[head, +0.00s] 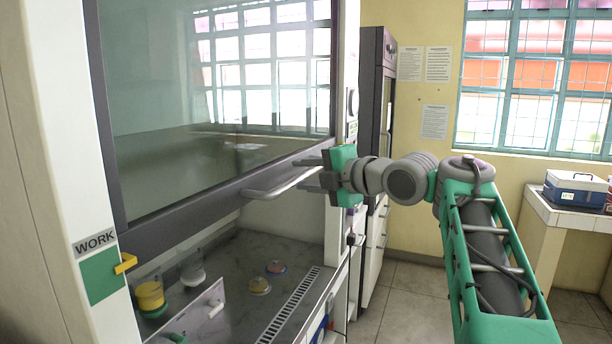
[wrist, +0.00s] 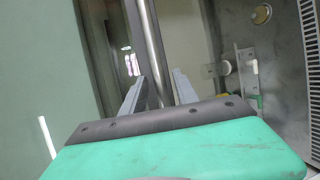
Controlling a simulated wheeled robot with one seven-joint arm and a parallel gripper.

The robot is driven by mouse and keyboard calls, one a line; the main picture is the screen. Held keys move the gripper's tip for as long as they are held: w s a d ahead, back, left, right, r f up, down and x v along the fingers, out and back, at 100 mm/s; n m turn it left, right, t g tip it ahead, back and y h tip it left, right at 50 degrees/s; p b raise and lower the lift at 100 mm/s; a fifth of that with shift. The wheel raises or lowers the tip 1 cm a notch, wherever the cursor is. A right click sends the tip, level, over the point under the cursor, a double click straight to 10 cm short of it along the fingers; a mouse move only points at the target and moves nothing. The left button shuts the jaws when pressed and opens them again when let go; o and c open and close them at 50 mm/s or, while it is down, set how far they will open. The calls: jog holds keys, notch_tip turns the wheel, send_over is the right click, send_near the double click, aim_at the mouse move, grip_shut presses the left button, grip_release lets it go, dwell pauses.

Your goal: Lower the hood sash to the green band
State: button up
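The hood sash (head: 215,90) is a large glass pane with a grey lower frame, raised above the work surface. Its grey bar handle (head: 283,183) runs along the lower frame and shows as a shiny bar in the wrist view (wrist: 152,45). My gripper (head: 312,173) is at the handle's right end, one finger above the bar and one below, with gaps visible. In the wrist view the bar passes between the two fingers (wrist: 158,85). The green band (head: 102,276) is on the left post under the "WORK" label. A yellow pointer (head: 125,263) sits at its right edge, near its upper part.
A dark cabinet (head: 371,120) stands behind my gripper. A bench with a blue-white box (head: 575,188) is at right.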

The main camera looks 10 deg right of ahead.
jog(key=b+v, duration=0.1)
jog(key=v, duration=0.6)
jog(key=shift+s, duration=0.3)
jog(key=shift+d+r, duration=0.1)
jog(key=shift+d, duration=0.05)
